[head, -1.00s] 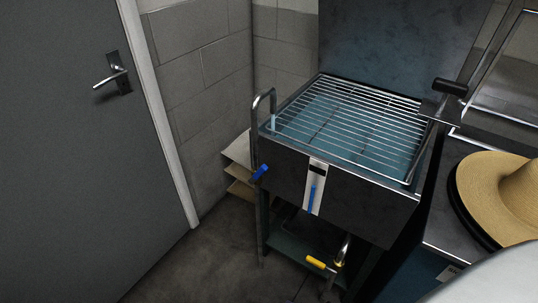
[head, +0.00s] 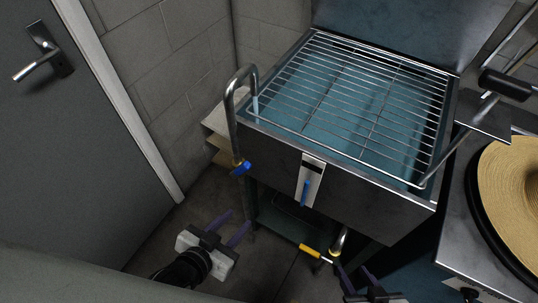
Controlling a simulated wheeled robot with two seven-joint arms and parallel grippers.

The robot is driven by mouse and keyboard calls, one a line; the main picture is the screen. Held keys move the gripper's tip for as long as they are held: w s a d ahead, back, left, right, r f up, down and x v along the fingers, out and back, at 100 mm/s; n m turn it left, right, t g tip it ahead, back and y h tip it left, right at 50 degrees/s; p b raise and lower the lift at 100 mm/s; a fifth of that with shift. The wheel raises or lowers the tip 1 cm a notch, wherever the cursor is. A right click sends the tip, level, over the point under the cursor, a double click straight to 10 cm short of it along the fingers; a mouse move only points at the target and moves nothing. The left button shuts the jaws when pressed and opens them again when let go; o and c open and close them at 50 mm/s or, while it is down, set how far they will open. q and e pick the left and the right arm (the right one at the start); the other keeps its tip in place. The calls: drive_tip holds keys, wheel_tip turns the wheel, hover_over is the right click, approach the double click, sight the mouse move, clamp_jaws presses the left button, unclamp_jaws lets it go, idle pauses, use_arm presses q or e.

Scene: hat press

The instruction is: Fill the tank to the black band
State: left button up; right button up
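The tank (head: 290,152) is a dark metal box with teal water (head: 345,95) under a wire rack. On its front is a white gauge (head: 318,175) with a black band (head: 313,163) near the top. The gauge's blue column (head: 305,193) ends below the band. A curved metal spout (head: 232,110) hangs over the tank's left edge, with a pale stream at its mouth. Its blue valve handle (head: 241,168) is low on the pipe. My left gripper (head: 238,222) is open and empty below that handle. My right gripper (head: 352,268), partly cut off at the bottom, looks open and empty.
A yellow-handled valve (head: 311,252) sits on a pipe under the tank, close to my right gripper. A straw hat (head: 505,195) rests on the counter at right. A grey door (head: 70,130) is at left. Bare floor lies between door and tank.

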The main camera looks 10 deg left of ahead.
use_arm(q)
drive_tip(key=w+d+r+m+t+h, duration=0.4)
drive_tip(key=w+d+r+m, duration=0.25)
drive_tip(key=w+r, duration=0.45)
drive_tip(key=d+r+m+h+b, duration=0.1)
drive_tip(key=d+r+m+h, duration=0.85)
drive_tip(key=r, duration=0.45)
drive_tip(key=s+d+r+m+g+h+b, duration=0.15)
drive_tip(key=s+d+m+g, duration=0.35)
drive_tip(key=m+g, duration=0.5)
drive_tip(key=s+d+r+m+g+h, duration=0.1)
drive_tip(key=s+d+r+m+g, duration=0.35)
drive_tip(key=m, duration=0.85)
drive_tip(key=m+y+b, duration=0.1)
drive_tip(key=m+y, duration=1.4)
drive_tip(key=y, duration=0.4)
hover_over(243, 163)
drive_tip(key=shift+g, duration=0.25)
drive_tip(key=f, duration=1.2)
drive_tip(key=shift+d+f, duration=0.25)
drive_tip(key=shift+f, duration=0.15)
drive_tip(key=shift+w+a+f, duration=0.1)
drive_tip(key=shift+w+a, duration=0.05)
drive_tip(key=shift+a, duration=0.2)
drive_tip(key=shift+f, duration=0.4)
wheel_tip(243, 163, down, 11)
drive_tip(key=shift+r+p, duration=0.1)
drive_tip(key=shift+p, duration=0.5)
